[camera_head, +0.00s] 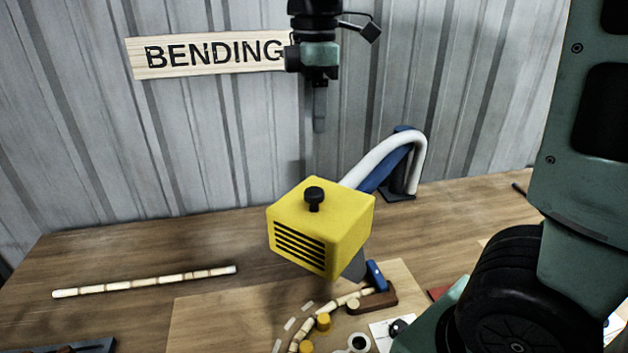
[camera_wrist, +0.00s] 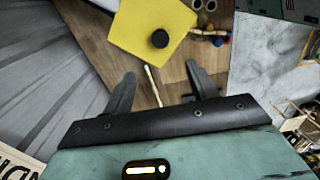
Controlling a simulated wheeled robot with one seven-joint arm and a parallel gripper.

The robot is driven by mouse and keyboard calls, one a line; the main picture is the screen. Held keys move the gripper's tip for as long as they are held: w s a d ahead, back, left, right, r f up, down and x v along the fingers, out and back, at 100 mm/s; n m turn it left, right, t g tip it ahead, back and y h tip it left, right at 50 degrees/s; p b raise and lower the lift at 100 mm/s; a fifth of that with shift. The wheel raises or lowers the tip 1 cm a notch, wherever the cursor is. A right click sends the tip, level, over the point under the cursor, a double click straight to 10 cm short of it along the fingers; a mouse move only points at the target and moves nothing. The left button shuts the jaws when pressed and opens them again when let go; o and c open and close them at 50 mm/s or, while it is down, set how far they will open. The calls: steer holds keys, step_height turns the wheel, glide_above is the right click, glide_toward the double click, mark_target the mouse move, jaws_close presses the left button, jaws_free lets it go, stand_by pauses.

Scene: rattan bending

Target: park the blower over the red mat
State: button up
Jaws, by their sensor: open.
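The blower (camera_head: 335,225) is a yellow box with black slots and a black knob (camera_head: 314,197) on top. It hangs from a blue arm with a white hose over the front middle of the table. It also shows in the wrist view (camera_wrist: 135,35), beyond my fingertips. A red sliver (camera_head: 439,292), probably the red mat, shows to the right of the blower, mostly hidden by my own body. My gripper (camera_head: 319,122) is above and behind the blower, apart from it. Its fingers (camera_wrist: 162,78) are spread and empty in the wrist view.
A jointed rattan cane (camera_head: 145,282) lies on the left of the wooden table (camera_head: 90,250). A board below the blower holds a curved cane, yellow pegs (camera_head: 323,321) and a blue clamp (camera_head: 376,275). The blower's black stand (camera_head: 398,195) is at the back.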

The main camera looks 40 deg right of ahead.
mark_target(315, 191)
step_height(315, 191, down, 15)
steer(key=shift+f+p, duration=0.1)
steer(key=shift+p, duration=1.15)
jaws_close()
